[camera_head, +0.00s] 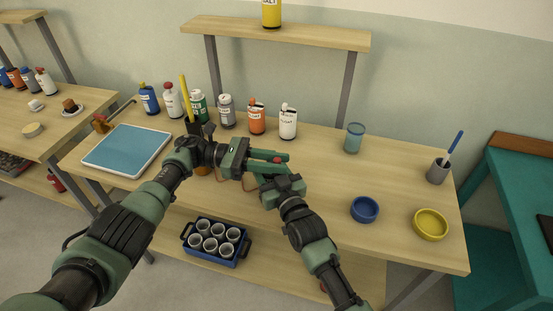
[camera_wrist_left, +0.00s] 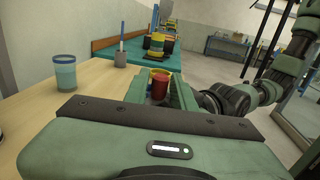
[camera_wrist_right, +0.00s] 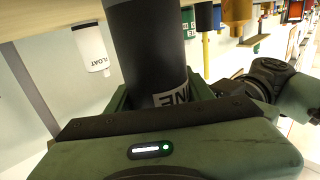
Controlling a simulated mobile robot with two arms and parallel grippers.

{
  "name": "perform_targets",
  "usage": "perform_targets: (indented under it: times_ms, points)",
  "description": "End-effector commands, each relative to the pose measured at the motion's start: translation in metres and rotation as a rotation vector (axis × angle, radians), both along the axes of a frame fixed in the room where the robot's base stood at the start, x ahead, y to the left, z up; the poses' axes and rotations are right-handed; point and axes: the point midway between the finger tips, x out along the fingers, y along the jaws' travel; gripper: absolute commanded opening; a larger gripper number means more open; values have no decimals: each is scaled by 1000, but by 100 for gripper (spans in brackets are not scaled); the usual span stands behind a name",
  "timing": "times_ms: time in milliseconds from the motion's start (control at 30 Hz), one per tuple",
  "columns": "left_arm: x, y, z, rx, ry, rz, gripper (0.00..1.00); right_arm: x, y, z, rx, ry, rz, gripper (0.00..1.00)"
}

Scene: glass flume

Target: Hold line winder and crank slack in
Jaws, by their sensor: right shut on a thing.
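My left gripper (camera_head: 284,162) is over the middle of the wooden table, its jaws apart. A red knob (camera_wrist_left: 160,84) stands between its fingers in the left wrist view; a bit of it shows in the head view (camera_head: 277,160). I cannot tell whether the fingers touch it. My right gripper (camera_head: 268,181) is just below and beside the left one. It is shut on a dark cylinder (camera_wrist_right: 147,50) with a pale label ending in "INE", apparently the line winder. In the head view the grippers hide most of the winder. A thin reddish line (camera_head: 250,190) hangs near them.
Several bottles (camera_head: 227,110) stand along the table's back. A blue-topped tray (camera_head: 128,150) lies left. A teal glass (camera_head: 354,138), blue bowl (camera_head: 365,209), yellow bowl (camera_head: 430,224) and grey cup (camera_head: 437,172) stand right. A blue crate of cups (camera_head: 240,254) sits on the lower shelf.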

Motion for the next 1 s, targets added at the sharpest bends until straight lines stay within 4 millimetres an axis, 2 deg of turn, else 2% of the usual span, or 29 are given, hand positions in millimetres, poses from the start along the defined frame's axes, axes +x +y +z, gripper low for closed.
perform_targets:
  times_ms: [167, 267, 500, 600, 767, 1000]
  points:
    - [0, 0, 12, -2, -4, -1, 27, 0, 0, 0, 0, 1, 0, 5]
    - [-1, 0, 26, -2, -7, -3, 27, 0, 0, 0, 0, 1, 0, 5]
    - [0, 1, 74, -1, -5, 0, 27, 0, 0, 0, 0, 1, 0, 5]
    - [0, 1, 87, -1, -3, 0, 27, 0, 0, 0, 0, 1, 0, 5]
    - [1, 1, 98, 0, 0, 2, 27, 0, 0, 0, 0, 1, 0, 5]
    - [1, 1, 99, 0, 1, 1, 27, 0, 0, 0, 0, 1, 0, 5]
